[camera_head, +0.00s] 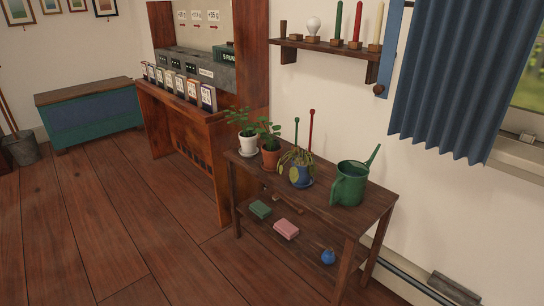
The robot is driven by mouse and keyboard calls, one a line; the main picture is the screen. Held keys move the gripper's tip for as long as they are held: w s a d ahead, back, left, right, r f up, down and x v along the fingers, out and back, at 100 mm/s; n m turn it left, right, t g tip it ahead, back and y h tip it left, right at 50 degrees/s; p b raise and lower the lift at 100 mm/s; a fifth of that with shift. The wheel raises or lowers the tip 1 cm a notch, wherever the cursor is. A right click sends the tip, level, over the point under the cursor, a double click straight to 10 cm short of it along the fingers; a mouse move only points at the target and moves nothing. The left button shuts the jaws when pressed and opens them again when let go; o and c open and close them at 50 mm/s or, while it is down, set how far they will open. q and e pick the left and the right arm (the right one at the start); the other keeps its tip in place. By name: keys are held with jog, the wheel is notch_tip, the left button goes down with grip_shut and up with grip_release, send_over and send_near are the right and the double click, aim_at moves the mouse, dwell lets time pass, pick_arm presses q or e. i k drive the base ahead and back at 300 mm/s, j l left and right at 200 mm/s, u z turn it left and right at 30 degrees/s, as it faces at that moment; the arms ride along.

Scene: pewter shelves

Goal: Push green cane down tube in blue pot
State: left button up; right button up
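The blue pot (301,177) stands on the top of a dark wooden plant table, with a drooping plant (291,160) in it. A thin green cane (296,131) with a small knob on top stands upright behind the plant. A taller red cane (311,130) with a round knob stands to its right. The lower ends of both canes are hidden by leaves, so I cannot tell which pot or tube holds them. No tube shows clearly. Neither of my grippers is in view.
A white pot (248,146) and a terracotta pot (271,158) stand left of the blue pot. A green watering can (349,185) stands to its right. A wall shelf (325,46) with candles and a bulb hangs above. Floor (110,220) at left is clear.

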aim_at(304, 165)
jog(key=j+z, duration=0.1)
jog(key=z, duration=0.3)
jog(key=i+j+z, duration=0.1)
jog(key=z, duration=0.3)
jog(key=j+z, duration=0.3)
jog(key=j, duration=0.25)
jog(key=j+z, duration=0.3)
jog(key=j, duration=0.25)
jog(key=j+z, duration=0.1)
jog(key=j, duration=0.5)
jog(key=k+j, duration=0.15)
jog(key=j, duration=0.4)
jog(key=z, duration=0.05)
